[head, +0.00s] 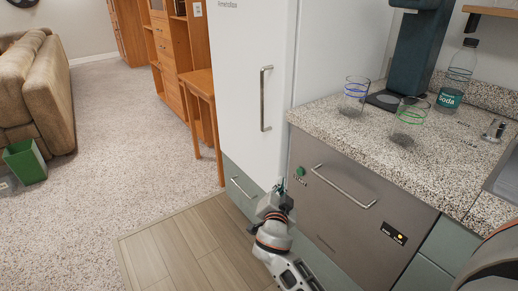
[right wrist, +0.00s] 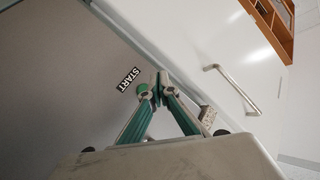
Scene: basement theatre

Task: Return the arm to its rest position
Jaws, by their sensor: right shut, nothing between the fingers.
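My right gripper (head: 280,186) is low in front of the kitchen units, beside the upper left corner of the grey dishwasher door (head: 345,215). Its fingers are shut with nothing between them. In the right wrist view its teal fingers (right wrist: 160,84) come together at the tips, close to the white-on-black START label (right wrist: 128,79). The green START button (head: 300,171) shows just right of the fingertips in the head view. I cannot tell whether the fingertips touch the door. My right arm (head: 280,245) reaches up from the bottom edge. My left gripper is not in view.
A white fridge (head: 245,80) with a bar handle stands left of the dishwasher. The speckled counter (head: 440,165) holds two glasses (head: 355,95) (head: 409,120), a soda bottle (head: 455,80) and a dark drinks machine (head: 415,50). The wood floor (head: 175,250) on the left is clear.

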